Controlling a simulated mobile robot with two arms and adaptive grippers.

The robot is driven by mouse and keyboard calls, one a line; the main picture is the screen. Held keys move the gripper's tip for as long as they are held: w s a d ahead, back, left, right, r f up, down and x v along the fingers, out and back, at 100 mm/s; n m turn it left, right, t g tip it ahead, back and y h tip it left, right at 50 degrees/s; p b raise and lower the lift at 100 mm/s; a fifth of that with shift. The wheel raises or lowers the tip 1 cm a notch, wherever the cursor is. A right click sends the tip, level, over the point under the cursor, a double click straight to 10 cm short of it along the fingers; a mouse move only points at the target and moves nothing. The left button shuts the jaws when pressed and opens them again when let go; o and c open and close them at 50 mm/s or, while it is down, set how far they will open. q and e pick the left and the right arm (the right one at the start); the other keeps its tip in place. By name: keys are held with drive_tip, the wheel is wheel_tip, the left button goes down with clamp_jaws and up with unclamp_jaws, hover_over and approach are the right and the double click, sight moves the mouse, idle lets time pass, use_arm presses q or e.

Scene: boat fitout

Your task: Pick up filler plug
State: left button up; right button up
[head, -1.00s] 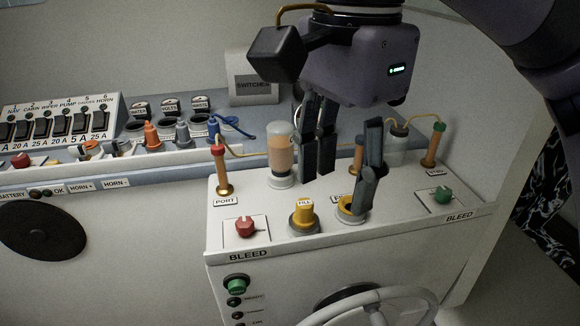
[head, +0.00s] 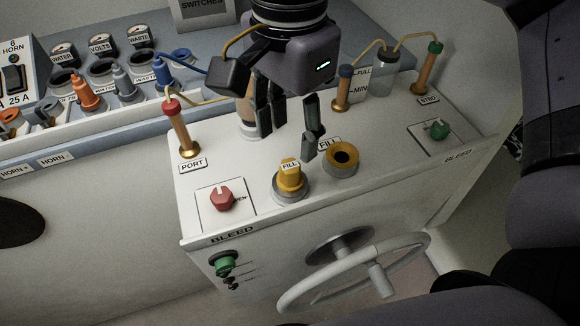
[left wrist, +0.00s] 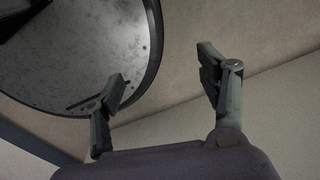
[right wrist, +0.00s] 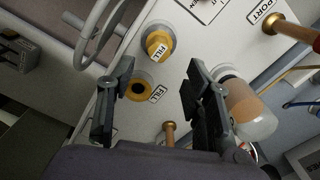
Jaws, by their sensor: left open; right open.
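The yellow filler plug (head: 290,178), marked FILL, stands upright in a grey collar on top of the white console. It also shows in the right wrist view (right wrist: 159,46), ahead of the fingers. To its right is an open filler hole with a yellow ring (head: 342,156), with a FILL label beside it. My right gripper (head: 290,135) is open and empty above the console, behind the plug, fingers pointing down. My left gripper (left wrist: 160,95) is open and empty in the left wrist view, near a round dark-rimmed plate (left wrist: 90,55).
A red PORT bleed knob (head: 222,198) and a green knob (head: 437,130) flank the console top. Hose fittings (head: 180,130) and a clear reservoir (head: 384,72) stand behind. A steering wheel (head: 360,275) juts from the front. A cylinder beside my right fingers (right wrist: 247,108) is close.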

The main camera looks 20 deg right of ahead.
sight(290, 165)
wheel_tip(290, 165, down, 3)
drive_tip(key=shift+w+r, duration=0.1)
drive_tip(key=shift+r, duration=0.1)
drive_tip(key=shift+f+p, duration=0.2)
drive_tip(key=shift+p, duration=0.25)
drive_tip(key=f+p, duration=0.2)
drive_tip(key=f, duration=0.2)
drive_tip(key=shift+s+f, duration=0.15)
drive_tip(key=shift+s, duration=0.05)
drive_tip(key=shift+f, duration=0.3)
use_arm(q)
drive_tip(key=r, duration=0.3)
drive_tip(key=shift+w, duration=0.4)
use_arm(e)
drive_tip(key=shift+c, duration=0.5)
use_arm(q)
drive_tip(key=shift+s, duration=0.1)
use_arm(e)
clamp_jaws()
